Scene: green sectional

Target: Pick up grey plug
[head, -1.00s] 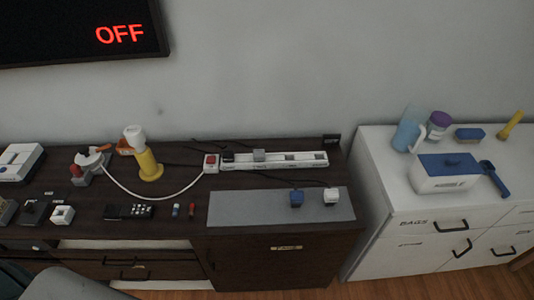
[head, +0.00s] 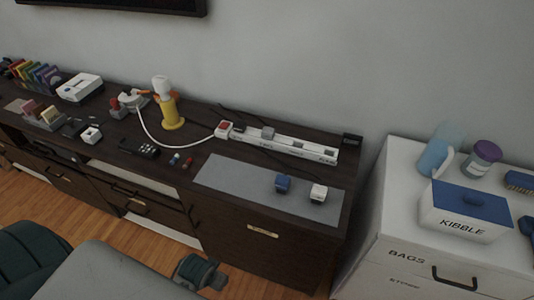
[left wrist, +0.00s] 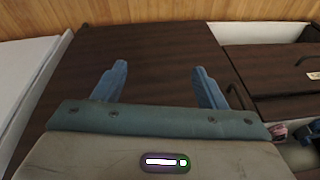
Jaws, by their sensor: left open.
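The grey plug (head: 267,133) sits in the white power strip (head: 290,145) on the dark wooden cabinet, left of the strip's middle. My left gripper (left wrist: 159,68) shows in the left wrist view with its two blue fingers apart and nothing between them. It faces the dark cabinet front. In the head view my left arm is low at the bottom left, in front of the cabinet and well below and apart from the plug. The plug is not visible in the left wrist view. My right gripper is in neither view.
A white cabinet (head: 400,200) with a kibble box (head: 465,212) is at right.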

